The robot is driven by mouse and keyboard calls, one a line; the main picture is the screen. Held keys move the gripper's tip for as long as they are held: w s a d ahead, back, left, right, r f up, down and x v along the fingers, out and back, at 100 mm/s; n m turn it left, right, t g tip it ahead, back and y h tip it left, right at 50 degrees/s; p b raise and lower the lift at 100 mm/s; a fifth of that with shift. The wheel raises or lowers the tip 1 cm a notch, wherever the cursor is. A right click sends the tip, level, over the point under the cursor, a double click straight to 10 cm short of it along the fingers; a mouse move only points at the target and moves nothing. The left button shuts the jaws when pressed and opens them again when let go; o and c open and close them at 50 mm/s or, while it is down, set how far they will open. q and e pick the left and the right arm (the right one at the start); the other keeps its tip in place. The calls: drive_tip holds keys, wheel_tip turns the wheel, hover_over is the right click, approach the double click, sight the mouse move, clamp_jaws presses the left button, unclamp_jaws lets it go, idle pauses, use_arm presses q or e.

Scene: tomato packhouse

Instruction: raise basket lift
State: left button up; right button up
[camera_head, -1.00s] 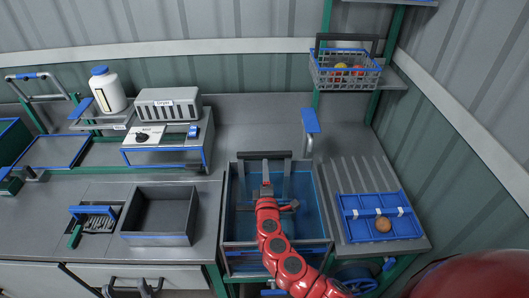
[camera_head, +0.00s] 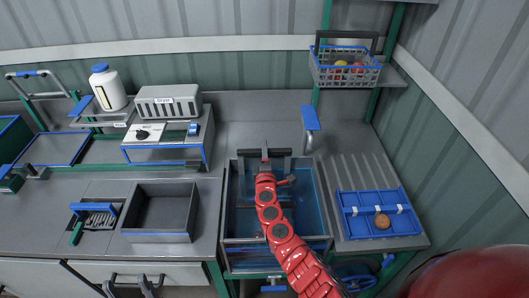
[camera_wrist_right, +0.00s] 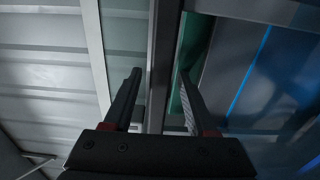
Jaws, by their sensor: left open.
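The basket lift in the blue water tank has a dark handle bar (camera_head: 279,153) along its far edge. My right gripper (camera_head: 266,158) is at that bar, at the end of the red arm reaching over the tank. In the right wrist view, its two fingers (camera_wrist_right: 161,82) stand apart, with a dark bar (camera_wrist_right: 163,45) running between them; I cannot tell whether they touch it. The lower part of the lift is hidden by the arm and water.
The tank's rim (camera_head: 225,215) borders an empty grey bin (camera_head: 160,236) on the left. A blue tray (camera_head: 366,231) with one round item lies on the right. A wire basket (camera_head: 345,76) of produce sits on a shelf. A dryer (camera_head: 169,108) stands at the back left.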

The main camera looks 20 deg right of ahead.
clamp_jaws()
idle(1.3)
